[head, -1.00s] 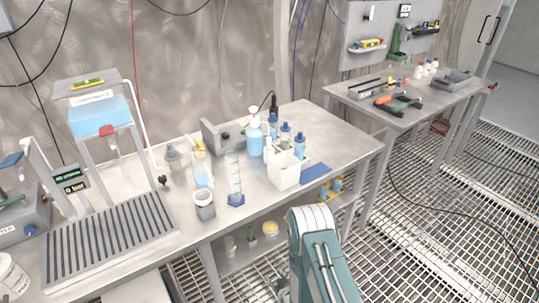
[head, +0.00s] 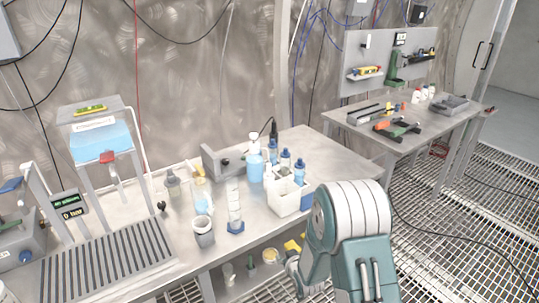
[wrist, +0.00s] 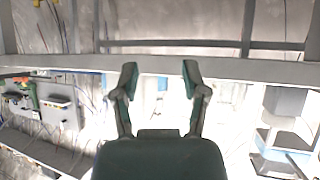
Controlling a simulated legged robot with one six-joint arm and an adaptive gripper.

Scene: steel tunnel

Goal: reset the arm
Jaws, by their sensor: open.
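My gripper (wrist: 158,80) shows in the wrist view with its two fingers spread apart and nothing between them. In the head view my teal and white arm (head: 350,220) is folded at the lower right, in front of the near bench's right end.
The near steel bench (head: 330,148) holds a white box (head: 285,198), a wash bottle (head: 254,165), a measuring cylinder (head: 235,205), a grey cup (head: 203,232) and a stand with a blue tank (head: 100,143). A second bench (head: 400,140) with tools stands behind right. Grated floor (head: 460,240) is open at right.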

